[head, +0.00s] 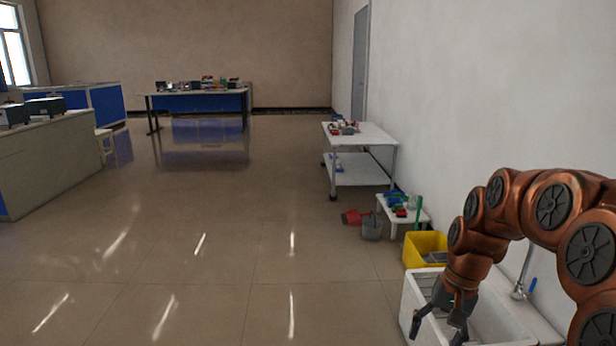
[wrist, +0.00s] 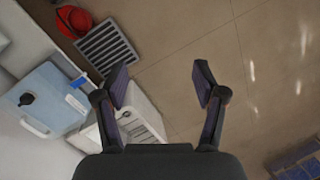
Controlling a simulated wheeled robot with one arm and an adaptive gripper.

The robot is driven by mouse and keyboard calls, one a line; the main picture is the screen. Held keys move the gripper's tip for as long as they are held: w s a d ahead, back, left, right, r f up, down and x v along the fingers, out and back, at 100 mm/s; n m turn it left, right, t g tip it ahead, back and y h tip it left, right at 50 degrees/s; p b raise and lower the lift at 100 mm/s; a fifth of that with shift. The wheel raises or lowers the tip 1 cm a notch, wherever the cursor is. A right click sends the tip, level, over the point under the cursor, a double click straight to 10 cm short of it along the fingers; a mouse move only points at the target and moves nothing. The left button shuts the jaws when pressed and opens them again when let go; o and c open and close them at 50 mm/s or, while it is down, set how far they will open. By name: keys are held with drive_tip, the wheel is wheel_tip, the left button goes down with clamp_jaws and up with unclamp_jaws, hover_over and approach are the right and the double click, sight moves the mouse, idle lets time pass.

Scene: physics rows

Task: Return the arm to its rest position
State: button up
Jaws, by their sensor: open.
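My gripper (head: 436,332) hangs at the lower right in the head view, at the end of my bent copper-coloured arm. Its two dark fingers point down and are spread apart, over or in front of the left part of a white sink (head: 496,322). I cannot tell its exact height there. In the wrist view my gripper (wrist: 162,84) also shows open, with nothing between the fingers and tiled floor beyond them.
A yellow bin (head: 424,246), a grey bucket (head: 372,230) and a low white stool (head: 405,211) stand along the right wall. A white cart (head: 364,137) stands behind them. In the wrist view a floor grate (wrist: 104,46) lies upper left. The middle floor is clear.

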drive_tip(key=s+a+f+n+g+h, duration=0.1)
drive_tip(key=s+a+n, duration=0.15)
drive_tip(key=s, duration=1.05)
drive_tip(key=s+a+f+n+g+h, duration=0.15)
drive_tip(key=s+a, duration=0.25)
drive_tip(key=s, duration=0.8)
wheel_tip(320, 180, up, 23)
drive_tip(key=s+t+p, duration=0.1)
drive_tip(key=p, duration=2)
drive_tip(key=shift+s+f+n+t, duration=0.15)
drive_tip(key=shift+s+n+t, duration=0.15)
drive_tip(key=shift+t, duration=0.05)
